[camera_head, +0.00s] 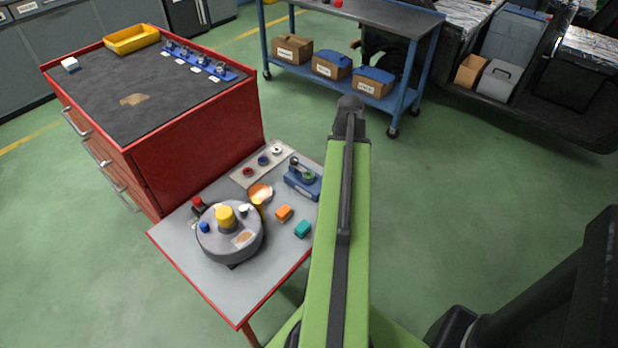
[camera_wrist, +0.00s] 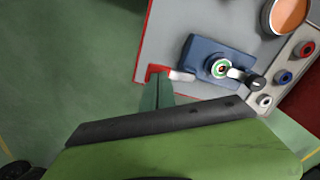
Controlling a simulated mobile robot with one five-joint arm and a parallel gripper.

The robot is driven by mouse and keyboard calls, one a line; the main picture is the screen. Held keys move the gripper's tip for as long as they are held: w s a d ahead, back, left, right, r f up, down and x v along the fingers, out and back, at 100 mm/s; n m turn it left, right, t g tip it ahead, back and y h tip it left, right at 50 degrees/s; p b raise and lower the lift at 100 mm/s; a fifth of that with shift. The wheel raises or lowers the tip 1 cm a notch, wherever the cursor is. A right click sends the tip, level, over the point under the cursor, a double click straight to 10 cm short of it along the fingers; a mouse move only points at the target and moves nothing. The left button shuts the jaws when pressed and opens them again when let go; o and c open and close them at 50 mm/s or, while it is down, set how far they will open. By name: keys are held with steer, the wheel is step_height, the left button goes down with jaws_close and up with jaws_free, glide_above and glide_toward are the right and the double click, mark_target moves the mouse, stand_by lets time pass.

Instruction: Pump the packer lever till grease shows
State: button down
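A blue unit (camera_head: 303,182) stands on the grey side table and looks like the packer. It also shows in the wrist view (camera_wrist: 203,54). A green-rimmed ring (camera_wrist: 220,67) sits on it, with a red spot in its centre. A short lever with a black knob (camera_wrist: 258,82) sticks out beside the ring; the knob shows in the head view (camera_head: 294,160). I cannot make out grease. My gripper (camera_wrist: 157,92) shows as dark green prongs at the table's corner, apart from the lever, seemingly empty. Its opening is unclear, and my arm hides it in the head view.
A red and white piece (camera_wrist: 160,70) shows near the table corner. A red cabinet (camera_head: 200,140) adjoins.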

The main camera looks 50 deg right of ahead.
steer(key=shift+f+b, duration=1.15)
steer(key=shift+f, duration=0.2)
step_height(320, 180, up, 9)
steer(key=p, duration=0.9)
steer(key=shift+f, duration=0.15)
